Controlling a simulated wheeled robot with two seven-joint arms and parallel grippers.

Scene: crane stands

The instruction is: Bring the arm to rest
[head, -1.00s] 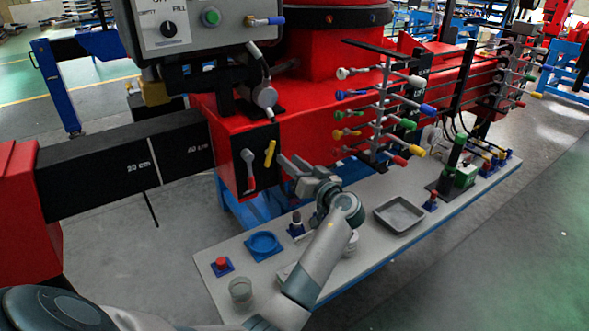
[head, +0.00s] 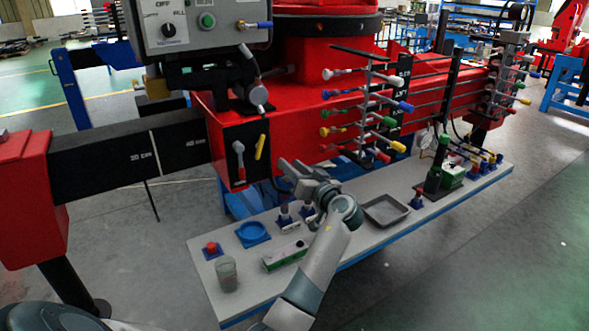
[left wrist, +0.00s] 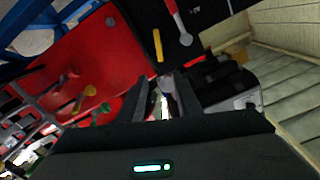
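My left arm reaches in from the bottom of the head view, over the grey workbench (head: 340,250). Its gripper (head: 288,172) is in the air in front of the red crane body (head: 310,105), just right of the black panel with the red and yellow handles. In the left wrist view the two dark fingers of this gripper (left wrist: 158,102) stand apart with a gap between them. I see nothing held in the gap. My right gripper is in neither view.
The bench holds a red button (head: 211,248), a blue dish (head: 252,234), a glass (head: 227,274), a green-and-white block (head: 285,256) and a grey tray (head: 386,210). A rack of coloured levers (head: 366,115) stands right of the gripper. Floor at right is clear.

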